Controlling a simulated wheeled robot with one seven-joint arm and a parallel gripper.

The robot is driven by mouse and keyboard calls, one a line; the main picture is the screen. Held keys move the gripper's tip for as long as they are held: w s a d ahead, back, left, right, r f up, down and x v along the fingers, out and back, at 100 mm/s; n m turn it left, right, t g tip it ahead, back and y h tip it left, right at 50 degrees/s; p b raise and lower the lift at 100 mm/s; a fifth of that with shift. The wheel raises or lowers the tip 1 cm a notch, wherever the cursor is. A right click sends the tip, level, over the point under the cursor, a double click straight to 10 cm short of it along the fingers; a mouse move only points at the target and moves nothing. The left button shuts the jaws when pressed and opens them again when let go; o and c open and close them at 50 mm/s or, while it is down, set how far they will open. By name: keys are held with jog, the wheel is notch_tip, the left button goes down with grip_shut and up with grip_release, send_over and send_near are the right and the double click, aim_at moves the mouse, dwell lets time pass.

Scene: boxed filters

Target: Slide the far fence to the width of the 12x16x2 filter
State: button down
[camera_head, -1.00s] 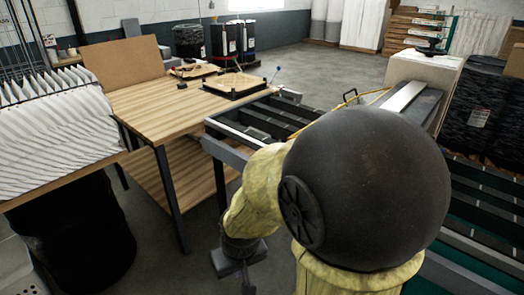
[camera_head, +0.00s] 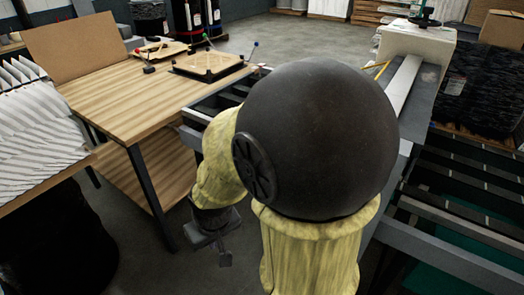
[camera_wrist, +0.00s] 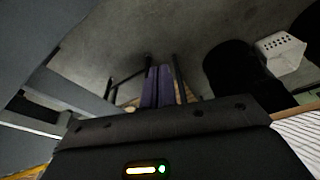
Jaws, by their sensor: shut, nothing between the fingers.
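My gripper (camera_head: 224,258) hangs low in front of the workbench, below the dark ball-shaped part of my arm. In the wrist view its purple fingers (camera_wrist: 158,86) are together with nothing between them, above the grey floor. A conveyor-like machine with grey rails (camera_head: 428,245) runs on the right, partly hidden by my arm. A long pale bar (camera_head: 405,82) lies along its top; I cannot tell whether this is the far fence. Pleated white filters (camera_head: 35,125) stand at the left; no size label is readable. My gripper touches none of these.
The wooden workbench (camera_head: 130,100) carries a black-framed fixture (camera_head: 208,64) with coloured knobs. A black bin (camera_head: 55,240) stands at the lower left. A pale box (camera_head: 415,43) and a black-wrapped stack (camera_head: 475,95) are at right.

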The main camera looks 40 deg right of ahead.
jog(key=shift+s, duration=0.1)
jog(key=w+d+m+t+h+p, duration=0.1)
jog(key=w+d+m+t+p, duration=0.15)
jog(key=w+m, duration=0.55)
jog(key=w+d+m+t+h+p, duration=0.1)
jog(key=w+d+m+t, duration=0.15)
jog(key=w+m, duration=0.55)
jog(key=w+d+f+m+g+h+p, duration=0.1)
jog(key=w+d+m+g+h+p, duration=0.1)
jog(key=d+m+h, duration=0.9)
jog(key=w+d+m, duration=0.1)
jog(key=d+m, duration=0.2)
jog(key=m, duration=0.2)
jog(key=shift+w+d+f+g+h, duration=0.2)
jog(key=shift+d+g+h, duration=0.1)
jog(key=shift+h, duration=0.1)
jog(key=shift+p, duration=0.3)
jog(key=r+p+x, duration=0.1)
jog(key=p+x, duration=0.4)
jog(key=x, duration=0.8)
jog(key=shift+d+p, duration=0.4)
jog(key=shift+d, duration=0.1)
jog(key=shift+w+d+f, duration=0.1)
jog(key=shift+w+f, duration=0.1)
